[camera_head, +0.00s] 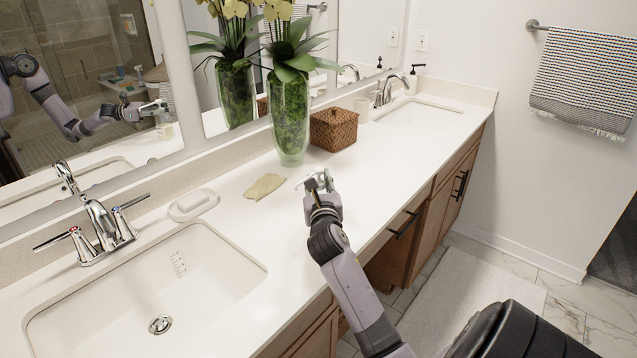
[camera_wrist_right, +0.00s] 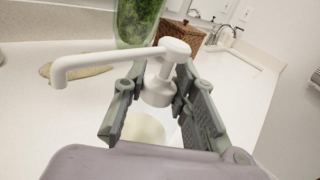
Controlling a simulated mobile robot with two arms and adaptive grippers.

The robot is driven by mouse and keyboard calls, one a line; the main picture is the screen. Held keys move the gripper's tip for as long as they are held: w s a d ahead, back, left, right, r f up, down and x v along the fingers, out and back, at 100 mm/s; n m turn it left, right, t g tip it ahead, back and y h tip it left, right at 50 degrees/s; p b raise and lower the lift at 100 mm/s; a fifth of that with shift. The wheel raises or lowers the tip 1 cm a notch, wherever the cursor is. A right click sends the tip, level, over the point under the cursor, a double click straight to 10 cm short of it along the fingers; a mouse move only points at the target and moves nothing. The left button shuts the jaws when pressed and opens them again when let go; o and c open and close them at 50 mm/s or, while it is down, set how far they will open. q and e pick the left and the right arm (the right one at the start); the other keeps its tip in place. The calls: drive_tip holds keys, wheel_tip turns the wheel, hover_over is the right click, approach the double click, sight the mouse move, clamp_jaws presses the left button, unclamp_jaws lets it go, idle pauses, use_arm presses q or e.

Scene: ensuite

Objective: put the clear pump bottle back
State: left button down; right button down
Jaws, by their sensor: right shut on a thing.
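My right gripper (camera_head: 319,186) is over the white counter, in front of the green glass vase. It is shut on the clear pump bottle. In the right wrist view the bottle's white pump head (camera_wrist_right: 172,65) stands up between the two fingers (camera_wrist_right: 165,110), with its spout pointing left. The bottle's body below, with pale contents (camera_wrist_right: 143,127), is mostly hidden by the gripper. I cannot tell whether its base touches the counter. My left gripper is not in view.
A vase (camera_head: 290,115) of flowers, a woven box (camera_head: 334,129), a tan cloth-like piece (camera_head: 265,186) and a soap dish (camera_head: 193,204) stand around. Sinks lie near left (camera_head: 150,290) and far right (camera_head: 418,112).

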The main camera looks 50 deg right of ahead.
drive_tip(key=c, duration=1.3)
unclamp_jaws()
drive_tip(key=v, duration=1.2)
drive_tip(key=shift+b, duration=0.35)
drive_tip(key=shift+r, duration=0.1)
